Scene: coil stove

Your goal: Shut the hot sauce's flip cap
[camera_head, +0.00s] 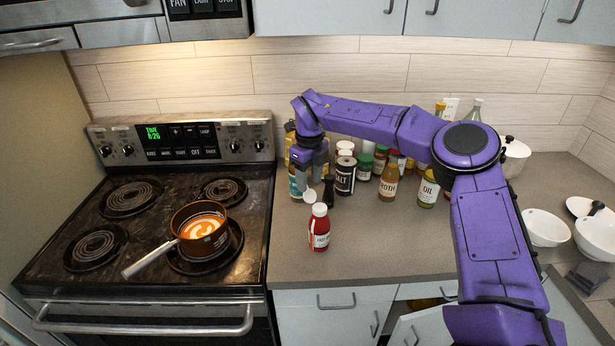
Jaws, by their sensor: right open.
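The hot sauce (320,235) is a small red bottle with a white cap, standing upright on the counter just right of the stove. Its flip lid (310,196) is raised, tilted up and to the left above the cap. My right gripper (314,188) reaches in from the right and points down, just behind and above the bottle. Its fingers are apart, close to the raised lid; I cannot tell whether they touch it. My left gripper is not in view.
A stove (150,230) with a pot of orange soup (201,228) is at left. White bowls (545,228) are at right. Counter in front of the bottle is clear.

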